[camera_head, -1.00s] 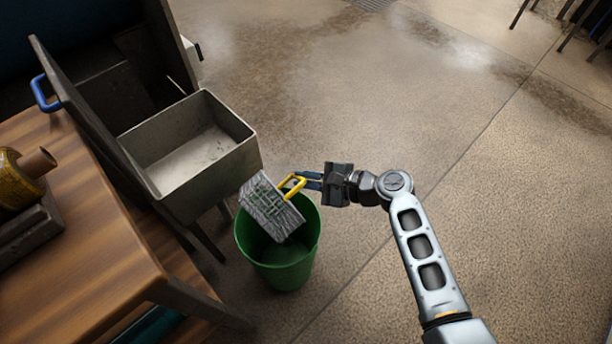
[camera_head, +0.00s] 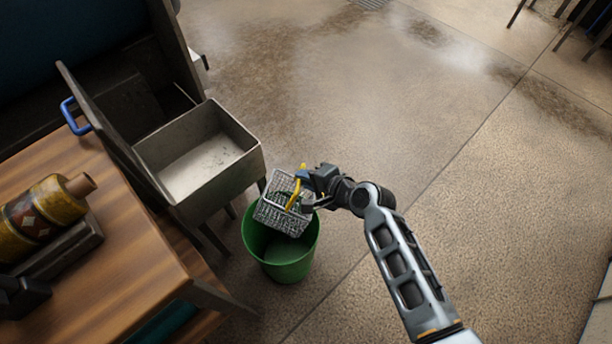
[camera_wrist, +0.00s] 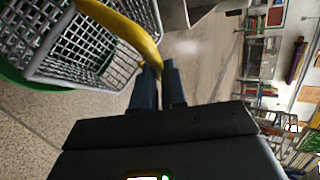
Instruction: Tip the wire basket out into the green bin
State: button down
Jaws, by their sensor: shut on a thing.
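The wire basket (camera_head: 282,212) is grey mesh with a yellow handle (camera_head: 294,194). My gripper (camera_head: 303,186) is shut on the yellow handle, and the basket hangs over the mouth of the green bin (camera_head: 282,262). The basket is tilted, and something dark green shows inside it. In the wrist view the basket (camera_wrist: 85,50) fills the upper left, with the yellow handle (camera_wrist: 130,30) at my fingertips (camera_wrist: 160,72). The bin's green rim (camera_wrist: 20,80) shows behind it. The visible part of the bin's inside looks empty; the basket hides the rest.
An open metal box (camera_head: 205,160) on legs stands close behind and left of the bin. A wooden table (camera_head: 120,250) with a patterned yellow roll (camera_head: 45,210) is at the left. The floor (camera_head: 430,170) to the right is clear.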

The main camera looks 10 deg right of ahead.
notch_tip(320, 180, up, 4)
jog(key=n+t+h+p, duration=0.2)
jog(key=n+h+p, duration=0.1)
jog(key=p, duration=0.7)
jog(key=shift+n+h, duration=0.3)
jog(key=shift+h, duration=0.1)
jog(key=shift+p, duration=0.35)
